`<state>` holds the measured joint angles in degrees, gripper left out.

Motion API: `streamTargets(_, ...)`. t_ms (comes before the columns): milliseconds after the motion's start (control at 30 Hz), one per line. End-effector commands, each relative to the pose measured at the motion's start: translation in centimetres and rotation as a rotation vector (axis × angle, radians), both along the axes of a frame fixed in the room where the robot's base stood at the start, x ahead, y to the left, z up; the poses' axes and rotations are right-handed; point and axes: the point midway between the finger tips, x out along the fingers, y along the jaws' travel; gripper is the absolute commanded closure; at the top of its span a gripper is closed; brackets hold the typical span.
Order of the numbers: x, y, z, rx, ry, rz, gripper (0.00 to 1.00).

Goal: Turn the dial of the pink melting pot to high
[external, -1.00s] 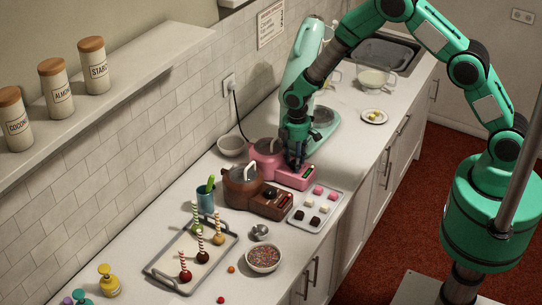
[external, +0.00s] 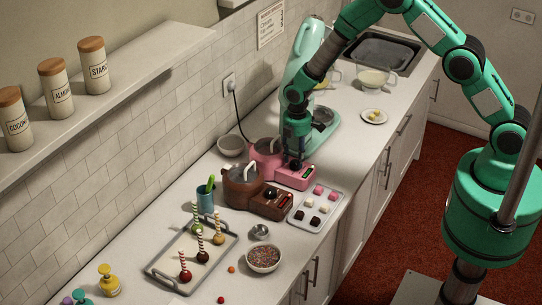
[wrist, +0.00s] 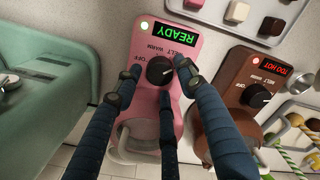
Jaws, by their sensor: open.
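The pink melting pot (external: 264,147) stands on the counter beside the brown one, and its pink control box (wrist: 148,113) fills the middle of the wrist view. Its green display (wrist: 184,38) reads READY. Its round black dial (wrist: 159,70) lies below the MELT, WARM and OFF labels; a HIGH label is hidden or out of sight, and I cannot tell the pointer's setting for sure. My gripper (wrist: 158,76) is open, with its dark fingers spread around the dial. Contact is unclear. In the external view my gripper (external: 296,158) points down over the pink control box.
The brown melting pot (external: 243,184), its display reading TOO HOT in red, is close by. A sweets tray (external: 296,222) lies in front. The mint mixer (wrist: 38,105) is close on the other side. A bowl of sprinkles (external: 263,258) and a cake-pop tray (external: 160,271) are nearer.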

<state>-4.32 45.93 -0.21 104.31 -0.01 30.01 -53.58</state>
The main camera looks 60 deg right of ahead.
Motion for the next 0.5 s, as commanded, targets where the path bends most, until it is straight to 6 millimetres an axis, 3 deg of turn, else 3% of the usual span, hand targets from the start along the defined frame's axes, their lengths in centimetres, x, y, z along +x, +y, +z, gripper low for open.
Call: streamTargets(500, 0.1, 0.0, 6.9, 0.000, -0.004, -0.001, 0.60)
